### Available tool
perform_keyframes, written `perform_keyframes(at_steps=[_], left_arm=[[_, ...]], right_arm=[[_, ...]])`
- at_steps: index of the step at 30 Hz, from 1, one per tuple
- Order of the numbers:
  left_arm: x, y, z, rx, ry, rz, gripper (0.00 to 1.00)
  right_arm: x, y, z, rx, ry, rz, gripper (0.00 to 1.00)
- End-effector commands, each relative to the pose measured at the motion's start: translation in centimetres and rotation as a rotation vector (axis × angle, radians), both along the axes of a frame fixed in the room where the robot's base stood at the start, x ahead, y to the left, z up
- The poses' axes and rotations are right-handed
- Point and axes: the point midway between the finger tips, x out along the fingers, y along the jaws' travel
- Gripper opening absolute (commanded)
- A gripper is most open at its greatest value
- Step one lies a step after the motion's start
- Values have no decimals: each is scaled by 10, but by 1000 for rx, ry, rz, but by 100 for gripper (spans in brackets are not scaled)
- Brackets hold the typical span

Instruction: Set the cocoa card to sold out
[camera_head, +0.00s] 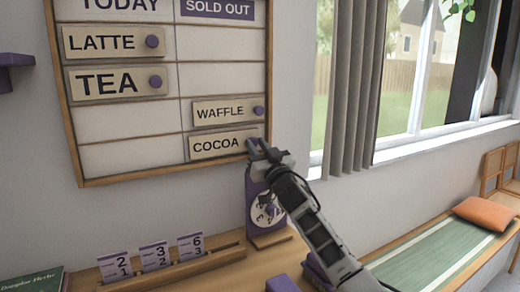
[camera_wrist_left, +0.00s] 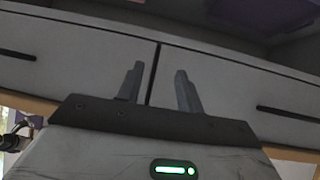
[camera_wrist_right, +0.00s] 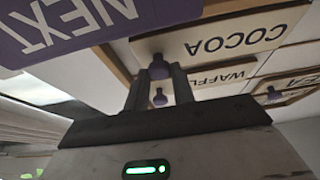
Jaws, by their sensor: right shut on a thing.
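The cocoa card (camera_head: 216,144) is in the bottom row of the board's right column, headed SOLD OUT (camera_head: 218,8). It sits level below the waffle card (camera_head: 219,112). My right gripper (camera_head: 254,148) is at the cocoa card's right end and hides its knob in the head view. In the right wrist view the cocoa card (camera_wrist_right: 222,42) appears upside down, and my right gripper (camera_wrist_right: 160,85) is shut on its purple knob (camera_wrist_right: 159,67). My left gripper (camera_wrist_left: 160,85) is open and empty, facing drawer fronts in the left wrist view.
The latte card (camera_head: 108,41) and tea card (camera_head: 115,82) are in the left column, headed TODAY. A purple stand with a dial (camera_head: 267,212) is just below my right gripper. Number cards (camera_head: 155,256) stand in a wooden rack below the board. A curtain (camera_head: 352,90) hangs to the right.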

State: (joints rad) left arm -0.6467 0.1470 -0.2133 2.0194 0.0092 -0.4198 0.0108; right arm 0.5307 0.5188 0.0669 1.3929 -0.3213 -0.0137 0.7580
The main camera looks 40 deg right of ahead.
Motion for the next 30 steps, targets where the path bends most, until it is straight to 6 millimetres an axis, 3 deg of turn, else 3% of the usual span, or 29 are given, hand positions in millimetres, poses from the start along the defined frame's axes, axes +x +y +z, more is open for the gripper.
perform_keyframes(at_steps=[6,17,18,20,30], left_arm=[[-4,1,-4,3,14,1,36],[-8,1,-5,1,21,4,36],[-8,1,-5,1,21,4,36],[-8,1,-5,0,21,4,36],[-7,0,-5,-2,18,6,36]], right_arm=[[3,-14,-1,0,3,5,0],[2,-19,0,2,3,1,0],[1,-19,0,1,3,0,27],[1,-19,0,2,3,-1,44],[0,-17,-1,1,1,4,46]])
